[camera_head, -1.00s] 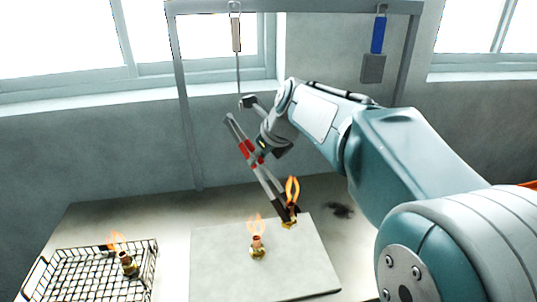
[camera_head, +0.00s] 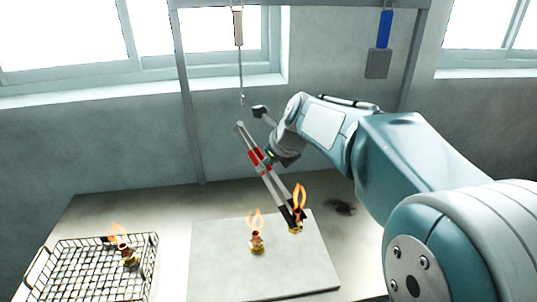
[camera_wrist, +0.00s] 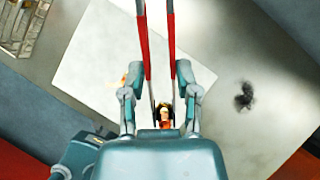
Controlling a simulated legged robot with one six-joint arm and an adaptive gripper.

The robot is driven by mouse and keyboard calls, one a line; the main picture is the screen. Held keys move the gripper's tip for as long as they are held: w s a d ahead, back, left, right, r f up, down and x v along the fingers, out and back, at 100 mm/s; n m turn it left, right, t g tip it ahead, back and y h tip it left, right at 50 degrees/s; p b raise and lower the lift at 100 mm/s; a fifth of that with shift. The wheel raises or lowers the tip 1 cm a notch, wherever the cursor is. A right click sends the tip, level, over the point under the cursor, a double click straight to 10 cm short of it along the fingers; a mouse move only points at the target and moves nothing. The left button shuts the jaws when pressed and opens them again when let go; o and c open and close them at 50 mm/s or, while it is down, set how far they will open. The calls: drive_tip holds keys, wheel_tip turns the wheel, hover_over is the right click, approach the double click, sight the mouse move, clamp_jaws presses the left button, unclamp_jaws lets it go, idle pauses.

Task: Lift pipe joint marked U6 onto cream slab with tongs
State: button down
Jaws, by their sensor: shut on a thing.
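My gripper (camera_wrist: 161,95) is shut on the red-handled tongs (camera_head: 262,165); they also show in the wrist view (camera_wrist: 144,50). The tongs slant down to the right, their dark tips at a flaming brass-and-copper pipe joint (camera_head: 296,228) at the right part of the cream slab (camera_head: 215,275). Whether that joint touches the slab or hangs just above it is unclear. A second flaming joint (camera_head: 257,243) stands near the slab's middle. A third (camera_head: 128,254) is in the wire basket (camera_head: 153,262) at left. No U6 marking is legible on any joint.
A rack (camera_head: 183,100) at the back holds a hanging rod tool (camera_head: 239,30) and a blue-handled scraper (camera_head: 384,30). A dark scorch mark (camera_head: 340,208) lies on the table (camera_head: 110,210) right of the slab. The slab's front part is clear.

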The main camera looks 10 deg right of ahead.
drive_tip(key=f, duration=0.2)
drive_tip(key=a+f, duration=0.1)
drive_tip(key=f, duration=0.2)
drive_tip(key=shift+a+f, duration=0.1)
drive_tip(key=shift+a, duration=0.05)
drive_tip(key=c, duration=0.7)
unclamp_jaws()
drive_tip(key=shift+a, duration=0.1)
drive_tip(key=shift+d, duration=0.35)
drive_tip(key=shift+a, duration=0.1)
wheel_tip(320, 180, up, 10)
hover_over(266, 176)
drive_tip(key=w, duration=0.1)
drive_tip(key=shift+w+a, duration=0.15)
drive_tip(key=shift+a, duration=0.1)
